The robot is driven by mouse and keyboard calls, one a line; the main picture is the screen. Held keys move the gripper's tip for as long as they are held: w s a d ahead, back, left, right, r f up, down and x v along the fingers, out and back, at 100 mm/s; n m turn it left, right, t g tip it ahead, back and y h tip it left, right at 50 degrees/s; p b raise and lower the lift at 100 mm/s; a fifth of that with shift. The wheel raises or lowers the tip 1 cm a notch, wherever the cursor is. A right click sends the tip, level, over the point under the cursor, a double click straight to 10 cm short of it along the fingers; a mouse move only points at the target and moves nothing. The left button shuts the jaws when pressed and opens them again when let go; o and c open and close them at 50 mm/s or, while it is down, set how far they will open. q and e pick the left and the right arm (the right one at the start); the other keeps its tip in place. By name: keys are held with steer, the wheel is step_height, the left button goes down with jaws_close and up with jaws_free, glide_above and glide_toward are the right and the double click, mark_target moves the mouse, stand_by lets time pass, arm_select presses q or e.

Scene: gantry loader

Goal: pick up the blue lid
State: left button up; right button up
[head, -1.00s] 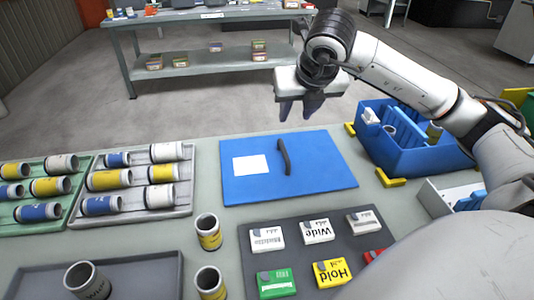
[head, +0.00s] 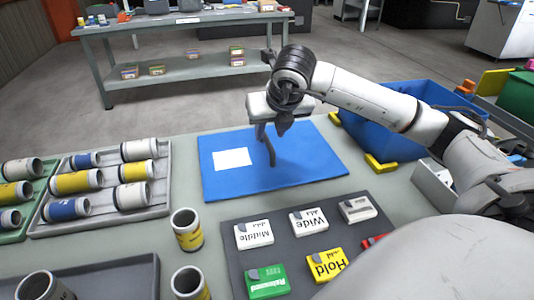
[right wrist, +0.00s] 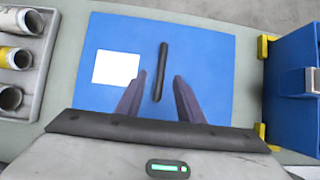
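The blue lid (head: 310,160) lies flat on the grey-green table, with a white label (head: 232,158) on its left part and a dark bar handle (head: 271,152) standing near its middle. In the right wrist view the lid (right wrist: 205,65) and its handle (right wrist: 161,70) show from above. My right gripper (right wrist: 158,100) is open, with its two dark fingers apart on either side of the handle's near end. In the head view the right gripper (head: 272,132) hangs over the lid by the handle; whether it touches is unclear. My left gripper is not in view.
A blue bin (head: 385,125) with yellow corner brackets stands right of the lid. A dark mat (head: 290,225) with several small boxes lies in front. Open cups (head: 187,230) stand left of the mat. A grey tray (head: 158,190) of cylinders is at left.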

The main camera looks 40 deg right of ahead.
mark_target(267, 139)
steer(key=x, duration=0.5)
steer(key=shift+w+d+f, duration=0.1)
steer(key=shift+d, duration=0.1)
jaws_close()
stand_by(1.2)
